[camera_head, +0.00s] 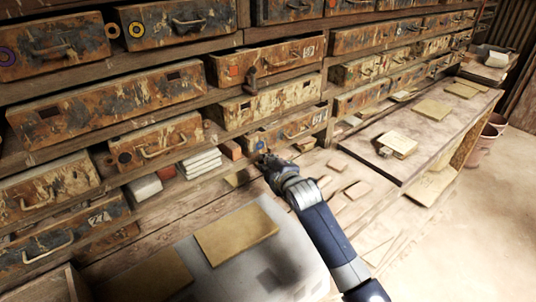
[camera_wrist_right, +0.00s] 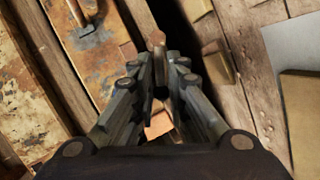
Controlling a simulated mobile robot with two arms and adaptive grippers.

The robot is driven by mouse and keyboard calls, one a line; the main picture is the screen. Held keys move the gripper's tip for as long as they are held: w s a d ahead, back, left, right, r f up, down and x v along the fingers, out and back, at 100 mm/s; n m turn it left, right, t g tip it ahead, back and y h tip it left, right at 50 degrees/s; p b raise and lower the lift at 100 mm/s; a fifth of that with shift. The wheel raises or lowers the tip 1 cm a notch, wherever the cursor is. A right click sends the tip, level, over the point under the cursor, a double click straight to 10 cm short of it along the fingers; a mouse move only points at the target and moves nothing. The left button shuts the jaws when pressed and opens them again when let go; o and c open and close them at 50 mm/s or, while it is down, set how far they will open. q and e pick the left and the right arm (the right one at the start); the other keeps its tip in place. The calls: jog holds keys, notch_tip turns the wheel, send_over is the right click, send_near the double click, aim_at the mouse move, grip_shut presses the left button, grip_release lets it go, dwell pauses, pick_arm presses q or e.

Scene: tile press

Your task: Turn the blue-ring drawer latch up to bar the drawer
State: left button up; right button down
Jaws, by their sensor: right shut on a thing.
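The blue-ring drawer (camera_head: 292,129) is a rusty, paint-worn front low in the rack, with a small blue ring mark at its left end and a metal handle. My right gripper (camera_head: 268,158) is at the lower left of this drawer. In the wrist view my right gripper (camera_wrist_right: 158,75) is shut on the drawer latch (camera_wrist_right: 155,39), whose brown tip sticks out past the fingers. The rest of the latch is hidden by the fingers, so its exact angle is hard to tell. The drawer front (camera_wrist_right: 105,68) and its handle (camera_wrist_right: 80,22) lie to the left. My left gripper is not in view.
Another drawer (camera_head: 282,60) above has an orange square and a dark latch (camera_head: 251,79). White stacked tiles (camera_head: 200,163) and a red block (camera_head: 231,149) lie on the shelf left of my gripper. Loose tiles (camera_head: 358,190) lie on the bench to the right.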

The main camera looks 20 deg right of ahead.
jog(key=shift+w+d+r+m+g+y+p, duration=0.15)
jog(key=shift+d+r+m+g+y+p, duration=0.25)
jog(key=shift+m+p, duration=0.75)
jog(key=shift+a+r+n, duration=0.1)
jog(key=shift+n, duration=0.15)
jog(key=c, duration=1.7)
grip_release()
